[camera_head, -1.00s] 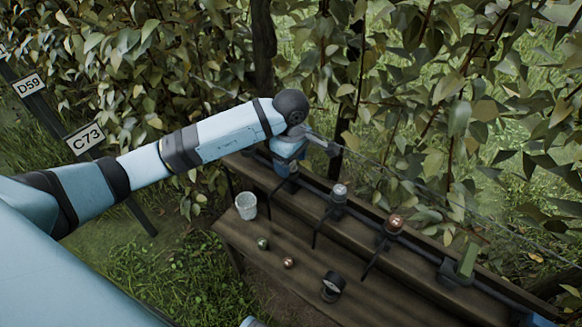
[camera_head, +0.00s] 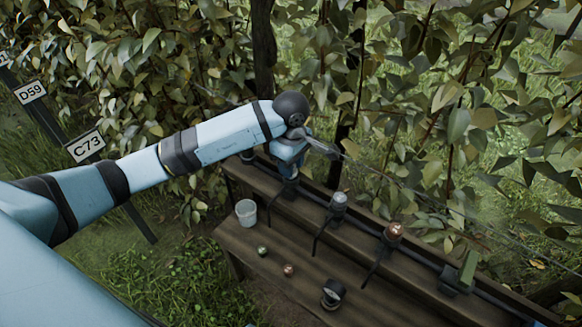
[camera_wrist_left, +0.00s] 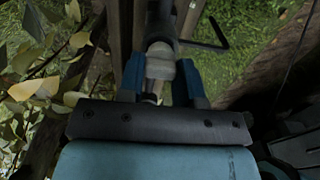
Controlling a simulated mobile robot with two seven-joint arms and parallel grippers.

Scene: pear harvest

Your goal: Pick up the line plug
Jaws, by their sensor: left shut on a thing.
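My left gripper (camera_head: 288,170) points down at the far left fitting on the black pipe along the bench's upper shelf. In the left wrist view its blue fingers (camera_wrist_left: 160,85) are shut on a pale, short cylindrical piece, probably the line plug (camera_wrist_left: 160,62). The piece lies between the fingers, in line with a dark grey tubular part. I cannot tell whether it is still seated in the fitting. In the head view my gripper hides it.
The wooden bench (camera_head: 250,247) holds a white cup (camera_head: 246,213), a green ball (camera_head: 262,251), a copper ball (camera_head: 289,270) and a black ring-like object (camera_head: 333,294). Silver-topped (camera_head: 339,201) and copper-topped (camera_head: 395,232) fittings and a green block (camera_head: 468,268) line the pipe. Leafy branches stand close behind.

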